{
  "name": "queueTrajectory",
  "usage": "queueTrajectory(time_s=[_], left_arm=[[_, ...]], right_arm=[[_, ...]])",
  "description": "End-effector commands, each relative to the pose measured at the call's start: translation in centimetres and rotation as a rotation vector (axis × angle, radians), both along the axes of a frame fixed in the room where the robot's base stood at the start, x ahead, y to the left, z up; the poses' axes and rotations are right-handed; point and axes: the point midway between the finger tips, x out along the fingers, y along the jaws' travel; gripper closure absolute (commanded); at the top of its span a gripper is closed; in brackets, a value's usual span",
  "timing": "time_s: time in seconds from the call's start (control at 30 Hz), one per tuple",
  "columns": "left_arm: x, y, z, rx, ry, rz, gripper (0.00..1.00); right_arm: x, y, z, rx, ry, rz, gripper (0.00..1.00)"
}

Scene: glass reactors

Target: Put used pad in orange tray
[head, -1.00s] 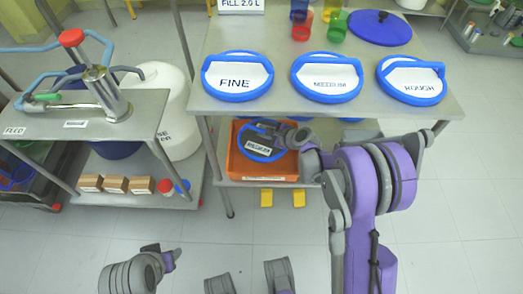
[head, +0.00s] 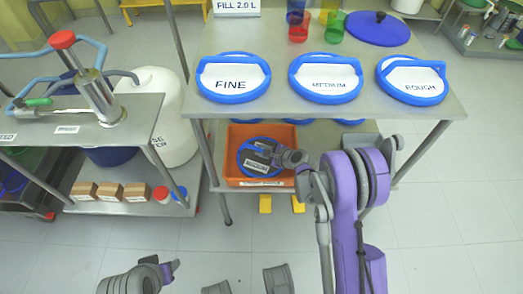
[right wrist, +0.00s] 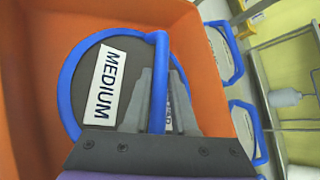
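The used pad (head: 245,163), a grey disc with a blue rim and a "MEDIUM" label, lies in the orange tray (head: 234,140) on the lower shelf. In the right wrist view the pad (right wrist: 134,52) is inside the walls of the orange tray (right wrist: 190,55). My right gripper (right wrist: 162,75) has its fingers on either side of the pad's blue handle, with a narrow gap showing beside it. In the head view my right gripper (head: 274,154) reaches into the tray from the right. My left gripper (head: 168,270) is low in the picture, away from the pad; its fingers are unclear.
Above the tray, the table top (head: 285,112) carries the FINE (head: 233,78), MEDIUM (head: 326,78) and ROUGH (head: 411,80) pads; its edge overhangs the tray. A left bench (head: 30,135) holds a metal device, with small boxes (head: 110,191) below.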

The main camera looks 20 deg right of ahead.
Motion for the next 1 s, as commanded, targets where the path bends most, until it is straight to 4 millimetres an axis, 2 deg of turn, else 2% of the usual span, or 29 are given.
queueTrajectory(time_s=[0.03, 0.1, 0.13, 0.43, 0.53, 1.0], left_arm=[[0.0, 0.0, 0.0, 0.0, 0.0, 0.0, 0.5], [0.0, 0.0, 0.0, 0.0, 0.0, 0.0, 0.5], [0.0, 0.0, 0.0, 0.0, 0.0, 0.0, 0.5], [0.0, 0.0, 0.1, 0.0, 0.0, 0.0, 0.5], [-0.1, 0.0, 0.3, 0.0, -0.001, 0.0, 0.5], [-0.4, 0.0, 2.3, 0.0, -0.006, 0.0, 0.5]], right_arm=[[0.0, 0.0, 0.0, 0.0, 0.0, 0.0, 0.64], [0.0, 0.0, 0.0, 0.0, 0.0, 0.0, 0.51], [0.0, 0.0, 0.0, 0.0, 0.0, 0.0, 0.48], [0.0, 0.0, 0.2, 0.0, 0.0, 0.0, 0.48], [-0.6, -0.4, 0.6, 0.0, 0.0, -0.002, 0.48], [-7.4, -4.0, 5.7, -0.001, -0.001, -0.002, 0.48]])
